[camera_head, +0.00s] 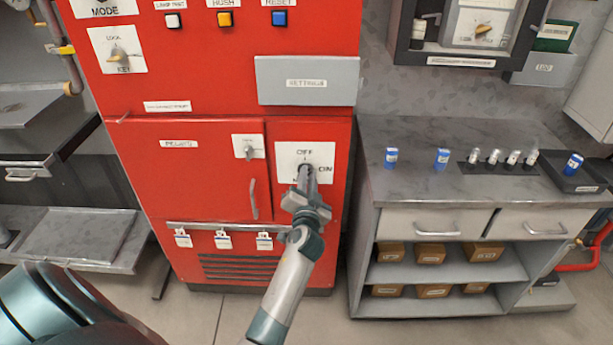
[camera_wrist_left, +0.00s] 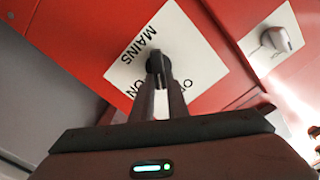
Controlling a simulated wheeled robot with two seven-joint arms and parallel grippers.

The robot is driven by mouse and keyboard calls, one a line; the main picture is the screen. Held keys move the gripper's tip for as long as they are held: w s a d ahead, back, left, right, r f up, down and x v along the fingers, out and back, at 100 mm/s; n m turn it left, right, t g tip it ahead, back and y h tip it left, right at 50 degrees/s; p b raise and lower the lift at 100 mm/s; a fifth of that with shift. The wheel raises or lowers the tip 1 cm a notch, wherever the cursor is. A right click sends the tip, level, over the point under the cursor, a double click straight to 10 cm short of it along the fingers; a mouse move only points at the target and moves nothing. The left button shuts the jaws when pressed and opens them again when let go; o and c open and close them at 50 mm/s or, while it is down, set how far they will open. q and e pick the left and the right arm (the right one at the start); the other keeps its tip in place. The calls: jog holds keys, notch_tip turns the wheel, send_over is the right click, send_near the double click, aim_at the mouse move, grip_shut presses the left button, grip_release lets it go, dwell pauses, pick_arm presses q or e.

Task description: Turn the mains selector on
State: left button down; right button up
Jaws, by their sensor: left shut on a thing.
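The mains selector is a dark knob on a white plate (camera_head: 288,152) low on the right of the red cabinet. The plate is marked OFF at the top and ON at the right. In the left wrist view the plate (camera_wrist_left: 190,35) reads MAINS, and the dark knob (camera_wrist_left: 157,62) sits between my fingertips. My left gripper (camera_head: 306,172) reaches up to the plate, its fingers shut on the knob; it also shows in the left wrist view (camera_wrist_left: 158,80). The fingers hide most of the knob, so its pointing direction is unclear. My right gripper is not in view.
The red cabinet door (camera_head: 190,185) with a handle (camera_head: 253,200) and a small knob (camera_head: 248,147) is left of the plate. Padlocks (camera_head: 223,240) hang below. A grey workbench (camera_head: 430,205) stands close on the right. The floor in front is partly clear.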

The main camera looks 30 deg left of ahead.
pick_arm(q)
jog(key=m, duration=0.2)
jog(key=shift+w+d+m, duration=0.1)
jog(key=shift+m, duration=0.3)
jog(key=m, duration=0.2)
jog(key=shift+d+f+m+p, duration=0.1)
jog(key=shift+f+m+p, duration=0.1)
jog(key=shift+m+p, duration=0.15)
jog(key=shift+w+f+m+p, duration=0.1)
jog(key=shift+f+m+p, duration=0.1)
jog(key=shift+m, duration=1.15)
jog(key=shift+f+m+p, duration=0.15)
jog(key=shift+m+p, duration=0.05)
jog(key=shift+m, duration=1.1)
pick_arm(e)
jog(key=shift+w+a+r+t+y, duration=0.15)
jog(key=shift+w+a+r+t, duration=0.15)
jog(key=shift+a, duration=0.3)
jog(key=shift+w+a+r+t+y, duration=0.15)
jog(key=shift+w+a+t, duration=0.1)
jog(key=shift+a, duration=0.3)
pick_arm(q)
jog(key=c, duration=1.7)
grip_release()
jog(key=shift+d, duration=0.1)
jog(key=shift+c, duration=0.2)
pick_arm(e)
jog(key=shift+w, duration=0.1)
